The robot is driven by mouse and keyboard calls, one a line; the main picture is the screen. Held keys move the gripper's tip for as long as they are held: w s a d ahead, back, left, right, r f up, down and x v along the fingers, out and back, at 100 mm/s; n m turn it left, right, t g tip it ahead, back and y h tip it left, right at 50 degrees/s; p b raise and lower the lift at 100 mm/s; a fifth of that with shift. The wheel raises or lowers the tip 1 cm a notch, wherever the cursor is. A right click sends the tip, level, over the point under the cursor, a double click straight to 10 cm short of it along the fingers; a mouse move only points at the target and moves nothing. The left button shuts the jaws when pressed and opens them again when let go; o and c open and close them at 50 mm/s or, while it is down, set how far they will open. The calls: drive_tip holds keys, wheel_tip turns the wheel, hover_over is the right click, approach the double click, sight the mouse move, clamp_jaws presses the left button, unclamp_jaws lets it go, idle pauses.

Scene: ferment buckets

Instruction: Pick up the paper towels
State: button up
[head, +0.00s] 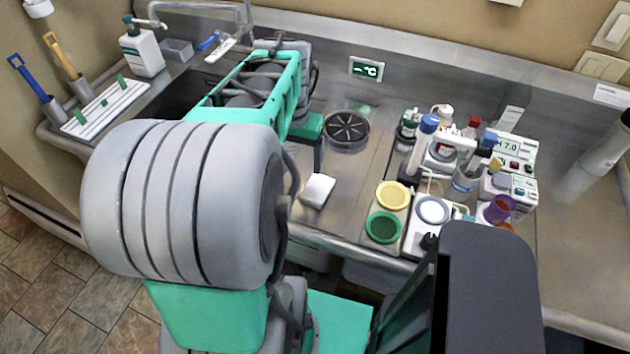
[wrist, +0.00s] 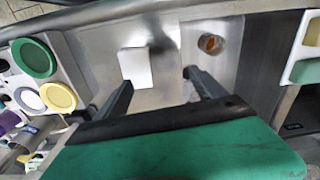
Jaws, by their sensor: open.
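The paper towels look like a small white block (head: 317,190) lying on the steel counter near its front edge. In the wrist view they are a white rectangle (wrist: 136,67) by the left finger. In the head view my gripper (head: 318,160) hangs just behind the white block. How high its fingertips are above the counter I cannot tell.
A round dark drain (head: 346,130) lies behind right. To the right stand yellow (head: 393,194) and green (head: 383,227) round lids, bottles and a pH meter (head: 512,149). A soap bottle (head: 141,50) and white rack (head: 105,107) stand far left. Bare steel surrounds the white block.

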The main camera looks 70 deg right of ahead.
drive_tip(key=m, duration=0.2)
hover_over(320, 184)
drive_tip(key=shift+w+f, duration=0.15)
drive_tip(key=shift+w, duration=0.2)
drive_tip(key=f, duration=0.2)
drive_tip(key=f+p, duration=0.1)
drive_tip(key=f, duration=0.4)
drive_tip(key=shift+s+f+p, duration=0.3)
drive_tip(key=shift+p, duration=0.1)
drive_tip(key=c, duration=1.4)
